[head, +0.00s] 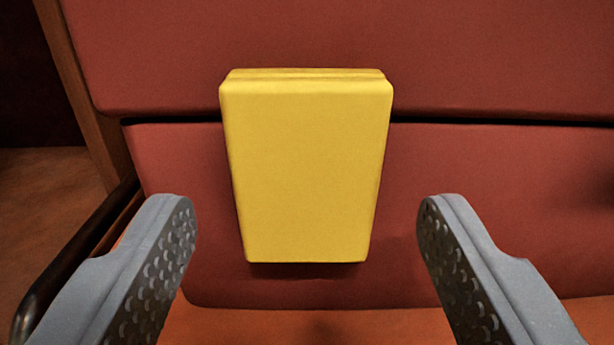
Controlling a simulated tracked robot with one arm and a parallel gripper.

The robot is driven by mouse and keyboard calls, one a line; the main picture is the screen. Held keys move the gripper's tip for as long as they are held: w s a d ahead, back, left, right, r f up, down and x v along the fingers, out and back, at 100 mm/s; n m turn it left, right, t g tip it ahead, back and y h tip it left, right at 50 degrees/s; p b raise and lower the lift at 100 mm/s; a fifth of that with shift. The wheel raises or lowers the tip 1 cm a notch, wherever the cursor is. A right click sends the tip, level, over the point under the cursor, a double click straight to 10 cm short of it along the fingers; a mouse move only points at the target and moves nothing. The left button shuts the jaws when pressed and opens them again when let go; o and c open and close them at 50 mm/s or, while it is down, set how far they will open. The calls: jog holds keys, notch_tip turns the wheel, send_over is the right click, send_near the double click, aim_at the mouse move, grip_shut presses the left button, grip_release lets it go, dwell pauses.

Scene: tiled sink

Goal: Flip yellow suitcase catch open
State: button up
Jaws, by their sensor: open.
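A yellow catch (308,170), a smooth block with a ridged top edge, sits on the front of a red suitcase (520,190). It spans the dark horizontal seam between the suitcase's upper and lower red panels. Its flat face is toward me, and it narrows toward its lower end. My gripper (307,215) is open, with one grey finger to the lower left of the catch and one to the lower right. There are gaps on both sides, and neither finger appears to touch the catch. Whatever lies behind the catch is hidden.
A brown edge strip (85,95) and a dark rounded bar (75,255) run along the left side. An orange-brown surface (320,325) lies below the red panel. The red panels to the right of the catch are clear.

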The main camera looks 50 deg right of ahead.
jog(key=shift+w+d, duration=0.15)
jog(key=shift+d, duration=0.1)
jog(key=c, duration=1)
jog(key=shift+f+t+h, duration=0.25)
jog(key=shift+t+h, duration=0.05)
jog(key=shift+h, duration=0.1)
jog(key=shift+d+f+t+h, duration=0.1)
jog(key=shift+f+t+h, duration=0.05)
jog(key=shift+t+h, duration=0.4)
